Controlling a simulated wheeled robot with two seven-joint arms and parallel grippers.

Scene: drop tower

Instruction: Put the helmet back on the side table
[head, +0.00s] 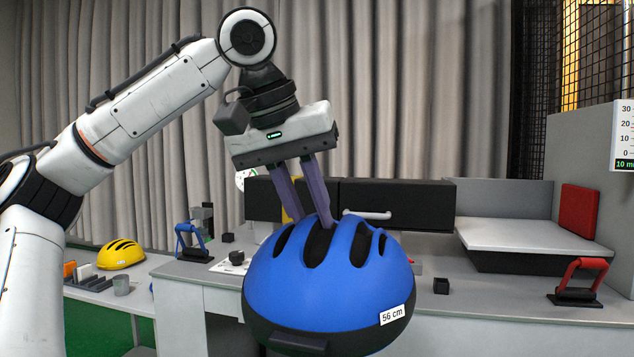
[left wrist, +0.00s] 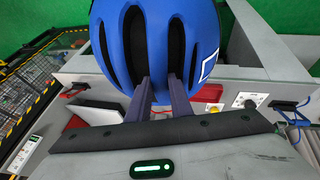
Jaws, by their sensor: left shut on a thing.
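A blue helmet (head: 320,275) with a black lower rim and a "56 cm" label hangs from my left gripper (head: 318,222) in front of the bench. The gripper's purple fingers reach into the vents at the top of the helmet and are shut on it. In the left wrist view the helmet (left wrist: 160,45) fills the upper middle, with the fingers (left wrist: 162,92) at its vents. A low table (head: 85,283) at the left, which looks like the side table, bears a yellow helmet (head: 121,254). My right gripper is not in view.
The grey bench (head: 480,300) runs behind the helmet. It bears a black box with a handle (head: 395,203), a red-handled clamp (head: 578,282), a blue-handled clamp (head: 190,241) and a small black block (head: 441,286). A grey panel with a scale (head: 624,135) stands at the right.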

